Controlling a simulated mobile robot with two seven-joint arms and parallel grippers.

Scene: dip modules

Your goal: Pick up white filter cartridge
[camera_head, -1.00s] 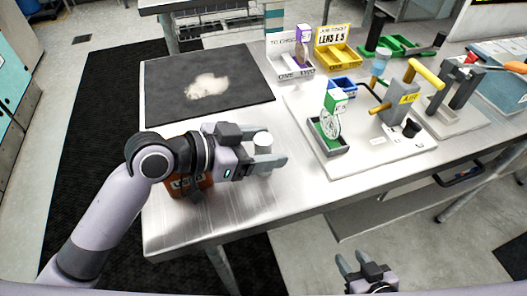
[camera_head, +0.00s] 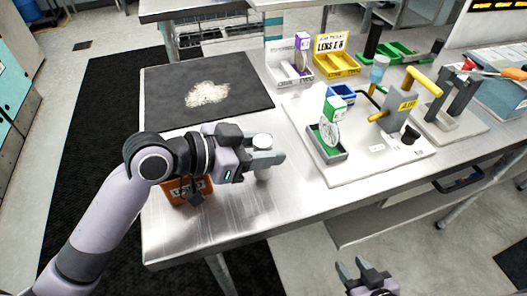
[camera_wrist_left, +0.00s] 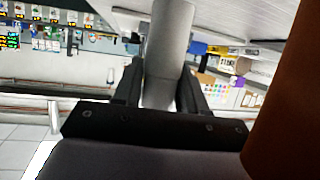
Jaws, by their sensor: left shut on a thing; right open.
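The white filter cartridge (camera_head: 263,141) is a small pale cylinder, upright near the front left part of the steel table. My left gripper (camera_head: 266,158) is shut on it, with the fingers on either side. In the left wrist view the cartridge (camera_wrist_left: 168,50) shows as a grey-white cylinder between the two dark fingers (camera_wrist_left: 160,88). Whether its base touches the table is hard to tell. My right gripper (camera_head: 364,268) is open and empty, low in the head view, in front of the table.
An orange-brown box (camera_head: 186,190) stands beside my left wrist. A dark mat (camera_head: 165,95) with pale debris lies behind. To the right are a white board (camera_head: 375,165) with a fixture, a green-and-white card in a tray (camera_head: 328,135), and a yellow bin (camera_head: 337,62).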

